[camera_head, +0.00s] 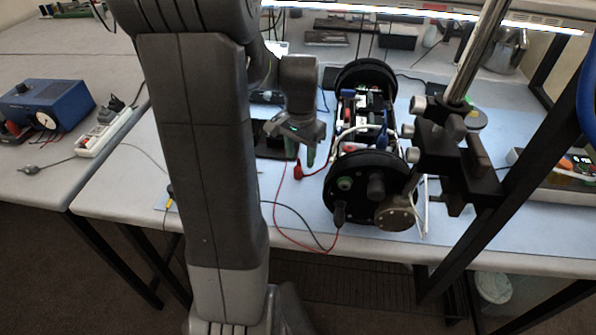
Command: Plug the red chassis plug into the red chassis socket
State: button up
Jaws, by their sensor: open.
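A small red plug (298,171), which looks like the red chassis plug, stands on the blue-grey mat just below my gripper. A thin red wire (277,226) loops from it toward the cylinder's near end. My gripper (301,152) points down above the plug, its fingers apart; nothing shows held between them. The open-framed cylinder chassis (352,198) lies to the right, with its round black end plate facing me. The plate carries a green-ringed fitting (345,183) and a dark round one (376,186). A black plug (339,213) sits at its lower edge. I cannot make out the red socket.
A metal post with black clamps (458,155) stands close to the cylinder's right. A black wire (290,210) crosses the mat in front. A blue instrument (48,103) and power strip (105,135) are at left. Bare mat lies left of the plug.

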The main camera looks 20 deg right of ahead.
aim_at(299, 165)
notch_tip(299, 165, down, 5)
jog(key=shift+a+r, duration=0.1)
jog(key=shift+a, duration=0.05)
grip_shut()
notch_tip(299, 165, up, 10)
jog(key=shift+r, duration=0.1)
dwell(0.7)
